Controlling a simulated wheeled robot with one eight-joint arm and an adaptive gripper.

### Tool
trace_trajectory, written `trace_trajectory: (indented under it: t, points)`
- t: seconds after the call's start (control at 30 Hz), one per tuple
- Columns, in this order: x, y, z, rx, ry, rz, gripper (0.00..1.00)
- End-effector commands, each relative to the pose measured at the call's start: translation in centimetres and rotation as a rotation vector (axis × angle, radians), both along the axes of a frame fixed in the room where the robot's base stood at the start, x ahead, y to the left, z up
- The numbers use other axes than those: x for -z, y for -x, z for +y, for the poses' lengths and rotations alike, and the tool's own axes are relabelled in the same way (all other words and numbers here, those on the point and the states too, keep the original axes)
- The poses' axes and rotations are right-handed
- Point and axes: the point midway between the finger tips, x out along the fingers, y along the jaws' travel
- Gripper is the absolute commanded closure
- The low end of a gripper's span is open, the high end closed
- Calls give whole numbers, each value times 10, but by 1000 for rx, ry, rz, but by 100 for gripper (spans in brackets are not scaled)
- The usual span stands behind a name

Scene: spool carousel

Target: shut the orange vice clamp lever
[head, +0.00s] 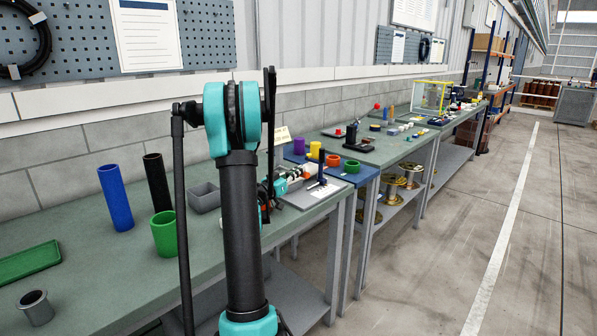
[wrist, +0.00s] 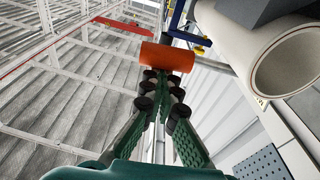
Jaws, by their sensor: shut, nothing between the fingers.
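In the wrist view an orange cylindrical piece (wrist: 168,58), which looks like the vice clamp lever's handle, lies across the tips of my gripper (wrist: 160,78). The green fingers are shut with nothing between them. The tips are at or just short of the orange piece; I cannot tell whether they touch it. A white pipe (wrist: 270,50) with an open end lies to the right of the fingers. In the head view my arm hides most of the gripper, and the lever cannot be made out clearly beside the white pipe (head: 309,168).
A blue tube (head: 115,197), a black tube (head: 157,182), a green cup (head: 165,234) and a grey bin (head: 204,198) stand on the near bench. Purple, yellow, orange and green cups stand behind the pipe. The floor aisle (head: 480,210) at right is clear.

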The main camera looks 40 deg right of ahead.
Motion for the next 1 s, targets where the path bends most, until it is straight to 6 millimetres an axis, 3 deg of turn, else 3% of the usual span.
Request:
trace_trajectory:
  t: [0.37,0.63,1.0]
  points:
    - [-4,-1,1,0,-5,-3,100]
    - [-42,-13,5,-3,-1,0,100]
    - [-29,-7,75,-8,0,-1,100]
